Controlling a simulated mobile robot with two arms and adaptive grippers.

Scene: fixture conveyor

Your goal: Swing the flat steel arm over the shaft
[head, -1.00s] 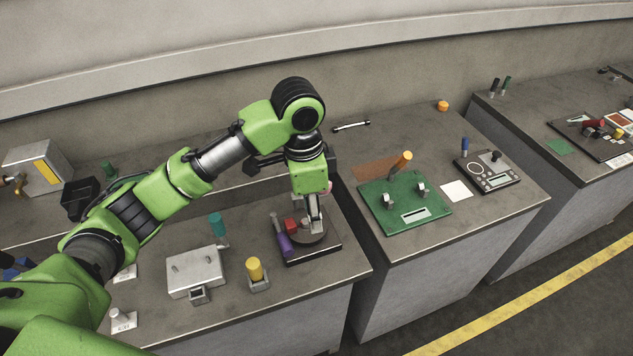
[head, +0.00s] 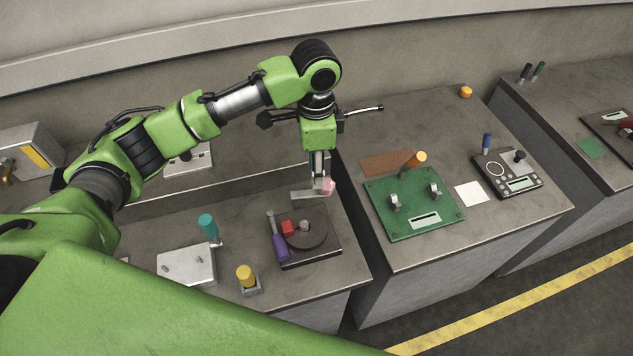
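The fixture (head: 334,252) is a dark square base with a round dark disc and a small light shaft stub (head: 305,226) on it. A red block (head: 287,228) and a purple handle (head: 280,248) sit at its left side. A flat steel arm (head: 304,194) shows as a short grey bar behind the disc, clear of the stub in the picture. A pink piece (head: 328,187) is at its right end. My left gripper (head: 320,182) points down at that end. Its fingers are close together, but whether they grip the bar is unclear. My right gripper is out of view.
A grey metal box (head: 186,266), a teal knob (head: 207,225) and a yellow knob (head: 245,275) stand left of the fixture. A green board (head: 405,222) and a black device (head: 508,178) lie on the bench to the right. A gap separates the benches.

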